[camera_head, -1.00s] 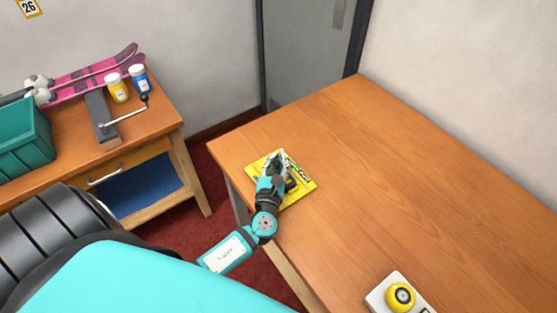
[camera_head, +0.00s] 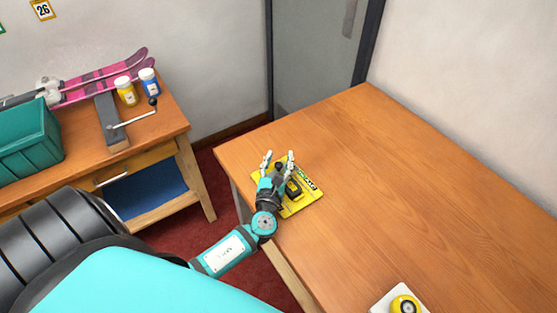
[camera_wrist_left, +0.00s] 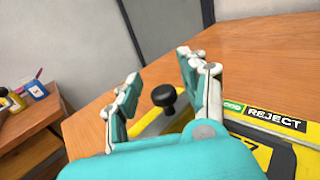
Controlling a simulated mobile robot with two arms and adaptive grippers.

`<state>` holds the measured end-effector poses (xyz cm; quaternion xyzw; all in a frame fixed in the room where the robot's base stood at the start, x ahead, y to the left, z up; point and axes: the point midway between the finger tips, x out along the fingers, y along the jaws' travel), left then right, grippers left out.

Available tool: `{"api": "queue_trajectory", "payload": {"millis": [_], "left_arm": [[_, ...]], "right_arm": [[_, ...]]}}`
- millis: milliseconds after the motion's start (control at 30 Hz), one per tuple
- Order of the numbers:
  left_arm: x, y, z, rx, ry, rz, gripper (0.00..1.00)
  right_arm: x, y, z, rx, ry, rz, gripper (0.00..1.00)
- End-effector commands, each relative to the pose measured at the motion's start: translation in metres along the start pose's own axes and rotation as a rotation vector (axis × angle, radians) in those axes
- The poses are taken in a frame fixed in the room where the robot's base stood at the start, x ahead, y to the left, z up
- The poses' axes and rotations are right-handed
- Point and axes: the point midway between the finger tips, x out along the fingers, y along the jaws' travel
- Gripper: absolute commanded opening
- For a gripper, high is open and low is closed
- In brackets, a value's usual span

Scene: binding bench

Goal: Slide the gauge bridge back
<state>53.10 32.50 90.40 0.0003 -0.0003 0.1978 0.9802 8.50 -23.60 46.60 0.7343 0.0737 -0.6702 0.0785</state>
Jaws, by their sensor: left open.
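The gauge (camera_head: 312,199) is a yellow plate on the wooden table, near its left corner. A dark bridge block (camera_head: 294,189) with a black knob (camera_head: 279,166) sits on it. In the left wrist view the black knob (camera_wrist_left: 164,96) shows between the fingers, and a green-and-black label (camera_wrist_left: 262,115) reads "REJECT". My left gripper (camera_head: 278,156) is open above the gauge, its fingers spread on either side of the knob and apart from it. It also shows in the left wrist view (camera_wrist_left: 160,85). Its palm hides part of the plate. My right gripper is not in view.
A yellow round button on a white base (camera_head: 404,303) sits at the table's near edge. A side bench at left holds skis (camera_head: 105,78), two jars (camera_head: 137,86), a clamp (camera_head: 112,125) and a teal crate (camera_head: 30,140). Most of the table (camera_head: 410,180) is clear.

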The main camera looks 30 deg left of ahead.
Motion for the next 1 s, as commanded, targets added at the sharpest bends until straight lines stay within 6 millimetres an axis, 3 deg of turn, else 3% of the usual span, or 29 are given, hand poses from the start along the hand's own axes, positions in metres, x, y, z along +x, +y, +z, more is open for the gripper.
{"api": "queue_trajectory", "payload": {"millis": [167, 600, 800, 1000], "left_arm": [[-0.020, 0.000, -0.002, 0.000, 0.003, -0.001, 0.43], [-0.105, 0.000, -0.001, 0.000, 0.003, 0.000, 0.43], [-0.119, 0.001, 0.000, 0.001, 0.001, 0.001, 0.43], [-0.120, 0.000, 0.000, 0.001, 0.000, 0.001, 0.43]], "right_arm": [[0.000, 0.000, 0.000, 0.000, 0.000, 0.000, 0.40], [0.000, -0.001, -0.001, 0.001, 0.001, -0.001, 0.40], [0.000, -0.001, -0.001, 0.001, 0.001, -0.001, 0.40], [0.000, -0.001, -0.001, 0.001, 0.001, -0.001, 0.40]]}}
